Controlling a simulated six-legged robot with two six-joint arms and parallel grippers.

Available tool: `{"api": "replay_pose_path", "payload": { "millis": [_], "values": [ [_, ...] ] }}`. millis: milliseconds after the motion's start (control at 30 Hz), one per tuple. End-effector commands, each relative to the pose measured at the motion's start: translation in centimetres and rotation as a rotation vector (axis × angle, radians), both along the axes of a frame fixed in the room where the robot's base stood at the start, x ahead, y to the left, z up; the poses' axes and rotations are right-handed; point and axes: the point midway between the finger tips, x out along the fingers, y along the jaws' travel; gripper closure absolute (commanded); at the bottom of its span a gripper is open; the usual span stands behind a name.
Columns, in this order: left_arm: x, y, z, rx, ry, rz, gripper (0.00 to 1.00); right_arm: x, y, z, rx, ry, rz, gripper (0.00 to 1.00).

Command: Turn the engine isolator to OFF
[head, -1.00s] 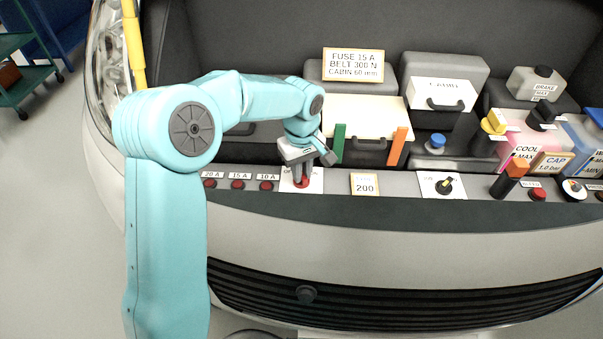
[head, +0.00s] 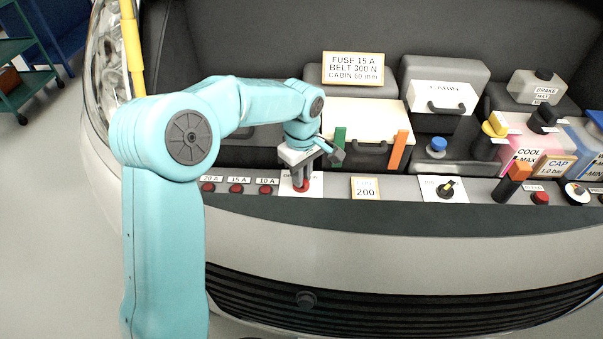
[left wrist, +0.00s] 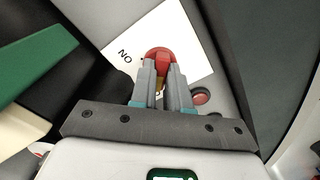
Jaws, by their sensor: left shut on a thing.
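The engine isolator is a red knob (head: 302,187) on a white plate (head: 287,190) on the front ledge. My left gripper (head: 302,182) points down at it, with its fingers closed on the knob. In the left wrist view the grey fingers of the left gripper (left wrist: 165,85) hold the red knob (left wrist: 159,55) from both sides. The white plate (left wrist: 190,30) there shows lettering that reads like "NO" in this view; the rest of its marks are hidden. My right gripper is in neither view.
A "200" card (head: 365,188) and a black rotary switch (head: 447,190) lie to the right. Behind stand a green strip (head: 339,140), an orange strip (head: 398,150), and a pink coolant tank (head: 520,140).

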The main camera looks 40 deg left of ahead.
Motion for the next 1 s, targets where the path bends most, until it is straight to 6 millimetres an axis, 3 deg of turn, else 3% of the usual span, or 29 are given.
{"api": "replay_pose_path", "payload": {
  "millis": [67, 100, 133, 167, 433, 567, 1000],
  "values": [
    [0.1, 0.2, 0.2, 0.004, -0.007, 0.004, 1.00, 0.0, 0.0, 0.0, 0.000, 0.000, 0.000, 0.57],
    [0.1, 0.2, 0.2, 0.004, -0.007, 0.004, 0.71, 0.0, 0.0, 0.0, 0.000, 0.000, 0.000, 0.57],
    [0.1, 0.2, 0.2, 0.004, -0.007, 0.004, 0.61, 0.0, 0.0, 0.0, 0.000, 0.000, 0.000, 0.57],
    [0.1, 0.2, 0.2, 0.004, -0.006, 0.003, 0.58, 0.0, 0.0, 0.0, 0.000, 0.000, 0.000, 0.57],
    [0.0, 0.1, 0.1, 0.002, -0.002, 0.002, 0.58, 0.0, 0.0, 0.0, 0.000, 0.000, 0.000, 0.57],
    [0.1, 0.1, 1.2, 0.002, -0.006, 0.002, 0.58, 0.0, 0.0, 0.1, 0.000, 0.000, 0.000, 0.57],
    [0.1, 0.0, 12.2, 0.001, -0.007, 0.002, 0.58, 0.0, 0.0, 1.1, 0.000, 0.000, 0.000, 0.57]
  ]
}}
